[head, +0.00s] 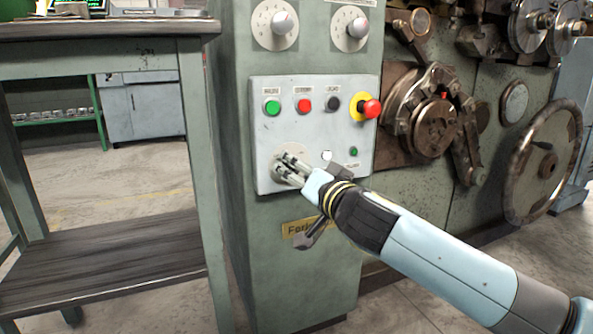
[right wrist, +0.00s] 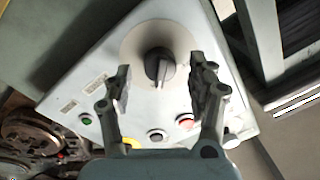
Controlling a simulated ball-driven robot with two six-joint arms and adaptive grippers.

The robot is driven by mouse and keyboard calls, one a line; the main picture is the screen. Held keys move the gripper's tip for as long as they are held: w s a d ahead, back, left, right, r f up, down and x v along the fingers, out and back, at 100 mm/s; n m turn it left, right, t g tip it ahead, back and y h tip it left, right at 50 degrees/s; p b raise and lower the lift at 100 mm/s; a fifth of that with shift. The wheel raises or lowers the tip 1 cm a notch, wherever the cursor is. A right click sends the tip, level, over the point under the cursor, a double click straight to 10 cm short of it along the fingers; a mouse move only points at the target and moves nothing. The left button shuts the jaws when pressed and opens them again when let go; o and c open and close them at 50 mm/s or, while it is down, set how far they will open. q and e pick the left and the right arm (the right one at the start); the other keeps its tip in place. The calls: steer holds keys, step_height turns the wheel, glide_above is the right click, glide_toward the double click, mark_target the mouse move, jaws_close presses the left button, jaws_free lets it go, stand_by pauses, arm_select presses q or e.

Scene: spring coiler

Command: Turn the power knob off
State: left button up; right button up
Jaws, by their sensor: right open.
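The power knob (right wrist: 160,66) is a black rotary knob on a pale round dial plate, seen in the right wrist view. My right gripper (right wrist: 160,82) is open, with one finger on each side of the knob and a visible gap to each. In the head view my right gripper (head: 284,170) is in front of the dial plate (head: 293,150) at the lower left of the grey control panel (head: 330,95). There it hides the knob. I cannot tell how deep the fingertips reach. My left gripper is in neither view.
Above the dial are a green button (head: 272,107), a red button (head: 304,105), a black button (head: 333,103) and a red emergency stop (head: 371,108) on yellow. A workbench (head: 110,28) stands at left. Machine wheels (head: 543,160) are at right.

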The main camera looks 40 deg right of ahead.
steer(key=shift+w+d, duration=0.1)
steer(key=shift+w, duration=0.45)
steer(key=c, duration=1.1)
steer(key=shift+c, duration=0.2)
